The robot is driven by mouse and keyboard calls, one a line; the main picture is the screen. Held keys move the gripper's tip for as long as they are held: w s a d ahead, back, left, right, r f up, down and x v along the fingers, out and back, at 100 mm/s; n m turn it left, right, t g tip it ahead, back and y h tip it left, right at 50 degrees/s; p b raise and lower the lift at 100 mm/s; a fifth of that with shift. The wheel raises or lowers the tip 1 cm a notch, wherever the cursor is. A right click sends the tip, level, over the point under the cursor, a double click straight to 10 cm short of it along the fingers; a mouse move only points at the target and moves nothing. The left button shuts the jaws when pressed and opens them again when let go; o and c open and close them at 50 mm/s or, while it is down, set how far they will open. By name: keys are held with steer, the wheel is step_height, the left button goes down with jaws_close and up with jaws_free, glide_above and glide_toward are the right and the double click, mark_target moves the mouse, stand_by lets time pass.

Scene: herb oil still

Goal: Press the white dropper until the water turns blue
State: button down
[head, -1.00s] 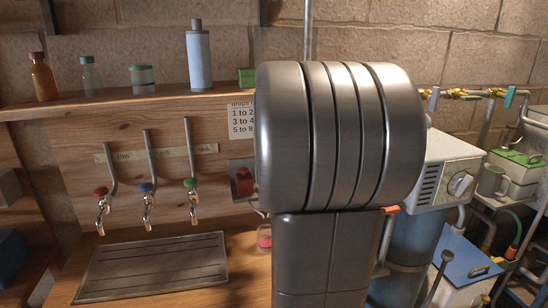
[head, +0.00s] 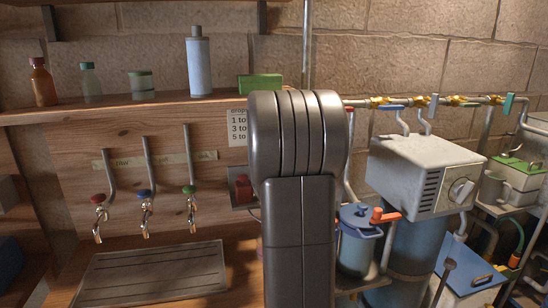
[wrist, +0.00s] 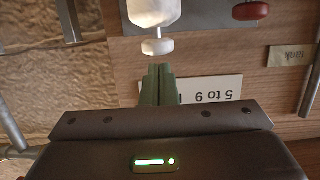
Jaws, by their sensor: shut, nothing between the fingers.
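In the wrist view, a white object (wrist: 152,12) with a rounded white knob (wrist: 158,46), which looks like the dropper, hangs at the top centre in front of a grey plate. My gripper (wrist: 158,68) is shut and empty, its green fingertips just short of the knob with a small gap in the picture. I cannot tell whether they touch. In the head view my own arm covers the gripper and the dropper. No water can be made out clearly in either view.
A red switch (head: 243,188) sits on a grey panel, left of my arm. Three taps (head: 146,210) stand over a slatted drain tray (head: 152,274). A paper sign (head: 237,128) hangs above the panel. Right are a blue pot (head: 357,245) and a white box (head: 420,175). A bottle shelf (head: 120,110) runs above.

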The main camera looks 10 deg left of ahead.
steer(key=shift+f, duration=0.25)
step_height(320, 180, down, 2)
steer(key=shift+s+f+b, duration=0.1)
steer(key=shift+b, duration=0.75)
steer(key=shift+d+f, duration=0.1)
steer(key=shift+f, duration=0.05)
steer(key=r+v, duration=0.1)
steer(key=v, duration=1.3)
steer(key=shift+r, duration=0.15)
stand_by(2.2)
